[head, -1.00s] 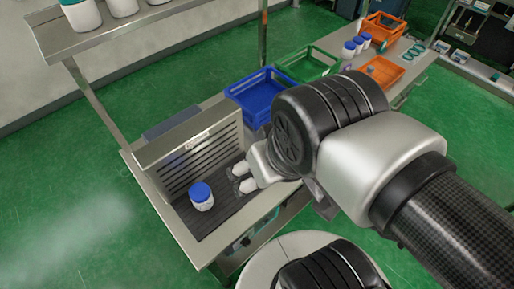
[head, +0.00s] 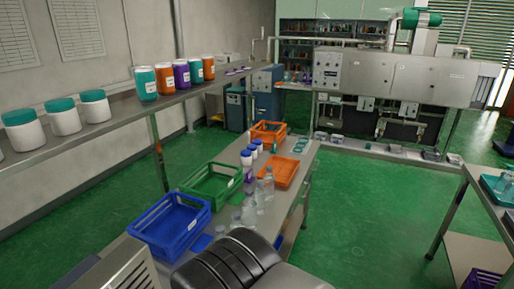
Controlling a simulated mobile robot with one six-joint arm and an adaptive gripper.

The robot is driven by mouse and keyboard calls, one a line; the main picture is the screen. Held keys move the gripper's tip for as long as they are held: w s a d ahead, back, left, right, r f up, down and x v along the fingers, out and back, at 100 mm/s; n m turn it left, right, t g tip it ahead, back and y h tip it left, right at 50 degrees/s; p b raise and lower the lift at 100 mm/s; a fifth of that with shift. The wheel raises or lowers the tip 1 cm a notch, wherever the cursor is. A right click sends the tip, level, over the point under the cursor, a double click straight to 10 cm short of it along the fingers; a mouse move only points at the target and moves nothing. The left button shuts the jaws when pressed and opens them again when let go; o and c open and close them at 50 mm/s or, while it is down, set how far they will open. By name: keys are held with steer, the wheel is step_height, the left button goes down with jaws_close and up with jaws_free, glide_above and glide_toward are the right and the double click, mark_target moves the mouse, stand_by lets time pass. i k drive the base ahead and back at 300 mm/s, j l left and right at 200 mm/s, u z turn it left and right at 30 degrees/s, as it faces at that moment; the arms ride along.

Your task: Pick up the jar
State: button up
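The white jar with a blue lid that stood on the dark ribbed surface is out of view now. Other blue-lidded white jars (head: 247,157) stand on the bench beside the orange crates. White jars with teal lids (head: 64,117) stand on the upper shelf at the left. Sleeved jars in teal, orange and purple (head: 182,76) stand farther along that shelf. Only a dark and pale link of my arm shows at the bottom edge. My gripper is outside the picture, so its state is hidden.
A blue crate (head: 170,228), a green crate (head: 212,183) and orange crates (head: 268,131) line the bench (head: 283,212). Clear bottles (head: 268,184) stand at its right side. The shelf (head: 107,126) overhangs at the left. Green floor (head: 380,200) is open at the right, before another table (head: 450,215).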

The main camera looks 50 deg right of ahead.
mark_target(258, 142)
steer(key=z, duration=1.45)
steer(key=i+l+u, duration=0.15)
steer(key=i+l, duration=0.25)
steer(key=i+l+u, duration=0.2)
steer(key=i+l, duration=0.2)
steer(key=i+l+u, duration=0.15)
steer(key=i+l, duration=0.25)
steer(key=i+l+u, duration=0.15)
steer(key=i+l, duration=0.2)
steer(key=l, duration=0.3)
steer(key=i+l+u, duration=0.3)
steer(key=i+l, duration=0.65)
steer(key=l, duration=0.1)
